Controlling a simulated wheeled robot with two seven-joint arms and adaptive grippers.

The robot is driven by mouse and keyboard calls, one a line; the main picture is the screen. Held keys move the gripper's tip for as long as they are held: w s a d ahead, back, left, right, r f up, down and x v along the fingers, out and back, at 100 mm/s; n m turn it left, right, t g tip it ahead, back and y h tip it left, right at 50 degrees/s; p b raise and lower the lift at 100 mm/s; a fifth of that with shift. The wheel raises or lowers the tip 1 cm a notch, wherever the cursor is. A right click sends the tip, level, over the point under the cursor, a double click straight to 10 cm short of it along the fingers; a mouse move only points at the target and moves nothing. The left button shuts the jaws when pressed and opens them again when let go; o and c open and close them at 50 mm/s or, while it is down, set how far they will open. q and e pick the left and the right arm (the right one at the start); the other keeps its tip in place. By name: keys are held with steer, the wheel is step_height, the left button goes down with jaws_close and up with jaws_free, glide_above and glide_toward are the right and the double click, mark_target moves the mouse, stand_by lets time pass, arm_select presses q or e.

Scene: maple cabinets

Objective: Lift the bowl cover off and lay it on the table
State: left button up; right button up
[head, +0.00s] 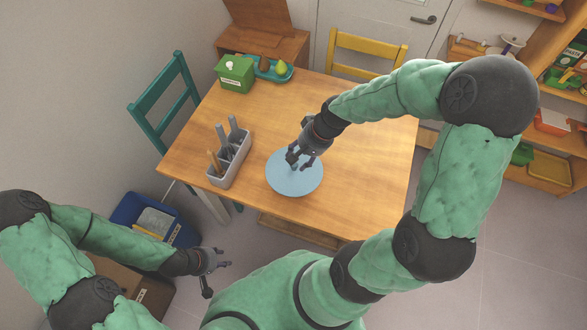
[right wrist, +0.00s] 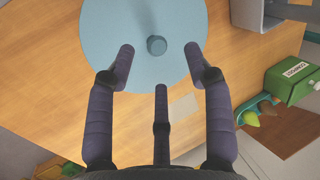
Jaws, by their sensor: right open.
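The bowl cover (head: 307,186) is a light blue round disc at the front middle of the wooden table. Its small round knob (right wrist: 156,45) shows in the right wrist view, where the cover (right wrist: 105,40) fills the top middle. The bowl itself cannot be made out; the cover hides what is under it. My right gripper (head: 294,160) is over the cover with its fingers spread. In the right wrist view the knob appears between the two outer fingertips (right wrist: 160,49), with no visible grip on it. My left gripper (head: 220,268) is low, off the table's front left, fingers apart and empty.
A grey utensil caddy (head: 229,160) stands left of the cover. A green box (head: 235,74) and a teal tray (head: 262,76) with pear-shaped items sit at the far left. The table (head: 370,165) is clear right of the cover. Chairs stand left and behind.

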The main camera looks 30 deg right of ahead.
mark_target(295, 165)
steer(key=shift+d+b+x, duration=0.15)
steer(key=shift+b+x, duration=0.4)
steer(key=shift+x, duration=0.85)
steer(key=shift+d+b+x, duration=0.15)
steer(key=shift+b+x, duration=0.4)
steer(key=shift+x, duration=0.8)
steer(key=shift+s+f, duration=0.1)
jaws_close()
